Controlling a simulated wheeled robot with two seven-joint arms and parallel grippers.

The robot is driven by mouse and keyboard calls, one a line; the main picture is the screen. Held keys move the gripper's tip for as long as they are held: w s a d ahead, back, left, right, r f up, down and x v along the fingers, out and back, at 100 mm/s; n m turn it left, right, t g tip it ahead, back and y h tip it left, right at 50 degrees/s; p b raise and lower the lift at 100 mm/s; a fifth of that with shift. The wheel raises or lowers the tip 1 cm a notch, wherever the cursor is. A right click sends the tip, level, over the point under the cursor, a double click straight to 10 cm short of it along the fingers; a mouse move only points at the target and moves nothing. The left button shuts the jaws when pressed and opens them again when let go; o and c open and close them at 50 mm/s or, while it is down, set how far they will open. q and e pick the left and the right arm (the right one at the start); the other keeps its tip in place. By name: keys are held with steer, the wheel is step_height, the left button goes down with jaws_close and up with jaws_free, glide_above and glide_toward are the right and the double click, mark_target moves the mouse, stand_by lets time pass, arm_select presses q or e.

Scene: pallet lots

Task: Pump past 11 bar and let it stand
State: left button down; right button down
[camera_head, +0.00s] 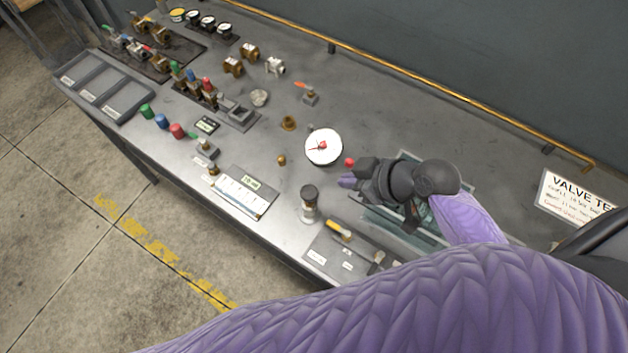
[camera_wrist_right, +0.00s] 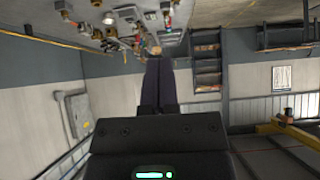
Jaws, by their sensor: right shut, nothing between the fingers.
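A round white gauge (camera_head: 323,146) with a red pointer faces up on the bench; its figures are too small to read. A red knob (camera_head: 349,161) sits just right of the gauge, close to the fingertips. My right gripper (camera_head: 346,182) is shut and empty, below and right of the gauge, above a grey-green tray (camera_head: 416,240). Its shut dark fingers also fill the middle of the right wrist view (camera_wrist_right: 158,80). The pump itself cannot be told apart, as my arm hides part of the tray. My left gripper is not in view.
A sign reading "VALVE TE..." (camera_head: 577,204) stands at the right. Brass fittings (camera_head: 234,66) and a three-part grey tray (camera_head: 100,88) are farther left. A yellow pipe (camera_head: 440,91) runs along the back.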

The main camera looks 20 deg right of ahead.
steer(key=b, duration=0.2)
glide_above(307, 189)
steer(key=s+d, duration=0.1)
steer(key=s, duration=0.1)
steer(key=f, duration=0.7)
steer(key=shift+w+f, duration=0.2)
steer(key=shift+f, duration=0.1)
step_height(307, 189, down, 3)
steer(key=shift+s+d+r+b, duration=0.1)
steer(key=shift+d+r+b, duration=0.05)
steer(key=shift+b, duration=0.35)
steer(key=shift+f, duration=0.45)
